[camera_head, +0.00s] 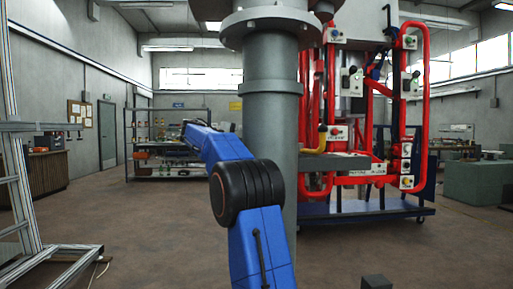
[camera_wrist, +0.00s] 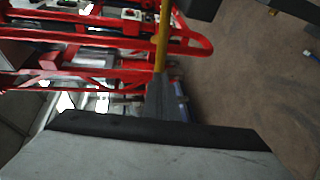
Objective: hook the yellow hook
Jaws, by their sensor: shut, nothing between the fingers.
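The yellow hook (camera_head: 322,140) is a thin bent rod on the left side of the red frame in the head view. Its lower end passes behind the grey column. In the wrist view the yellow hook (camera_wrist: 161,38) shows as a straight rod running up from just beyond my gripper. My gripper (camera_wrist: 160,78) shows as grey fingers, shut, in line with the rod. I cannot tell whether the fingertips touch it. In the head view my blue arm reaches up and left; my gripper cannot be made out there.
The red frame (camera_head: 427,100) carries several labelled switches and stands on a blue wheeled base (camera_head: 372,209). A grey column (camera_head: 271,125) blocks part of the head view. Shelves (camera_head: 165,145) stand behind on the left. The floor (camera_head: 150,215) at front left is mostly clear.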

